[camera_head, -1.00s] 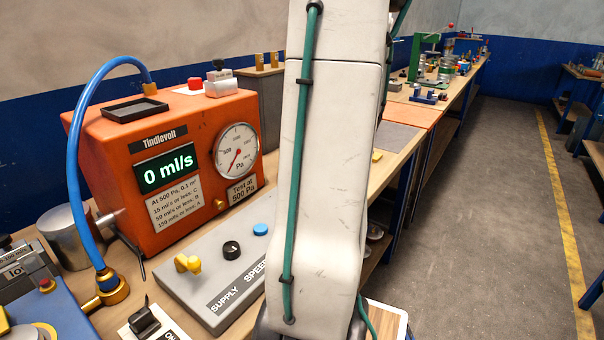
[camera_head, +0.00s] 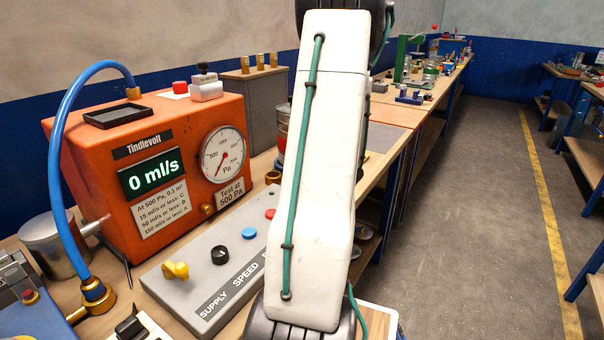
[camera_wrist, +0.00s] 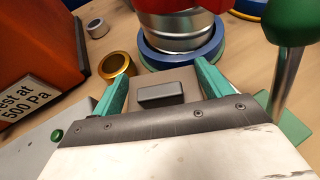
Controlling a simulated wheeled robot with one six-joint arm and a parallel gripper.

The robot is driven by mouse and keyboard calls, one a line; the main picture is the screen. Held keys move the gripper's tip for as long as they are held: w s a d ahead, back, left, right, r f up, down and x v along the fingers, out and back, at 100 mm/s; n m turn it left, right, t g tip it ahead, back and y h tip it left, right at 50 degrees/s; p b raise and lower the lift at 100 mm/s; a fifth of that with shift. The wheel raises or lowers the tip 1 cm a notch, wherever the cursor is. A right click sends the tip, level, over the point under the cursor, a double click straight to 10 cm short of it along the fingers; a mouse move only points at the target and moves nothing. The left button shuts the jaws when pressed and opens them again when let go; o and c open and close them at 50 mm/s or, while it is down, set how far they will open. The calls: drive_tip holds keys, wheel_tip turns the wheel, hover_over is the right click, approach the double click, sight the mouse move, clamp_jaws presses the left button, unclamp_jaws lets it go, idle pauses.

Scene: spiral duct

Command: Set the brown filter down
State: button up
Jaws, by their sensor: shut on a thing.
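In the wrist view the teal fingers of my gripper (camera_wrist: 164,68) are shut on the sides of a dull brown block, which I take as the brown filter (camera_wrist: 182,78). A small grey rectangular piece (camera_wrist: 160,95) shows on its near part. A blue-rimmed round metal piece (camera_wrist: 180,55) with a red part above it lies just beyond the filter. I cannot tell whether the filter touches it or the bench. In the head view my arm hides the gripper and the filter.
A brass ring (camera_wrist: 117,66) and a small grey ring (camera_wrist: 97,28) stand left of the filter. A green-handled tool (camera_wrist: 290,70) is at right. The orange tester (camera_head: 150,165) reads 0 ml/s, with a grey control panel (camera_head: 215,275) in front. Bare bench lies around the rings.

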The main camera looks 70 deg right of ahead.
drive_tip(key=shift+f, duration=0.1)
drive_tip(key=o, duration=1)
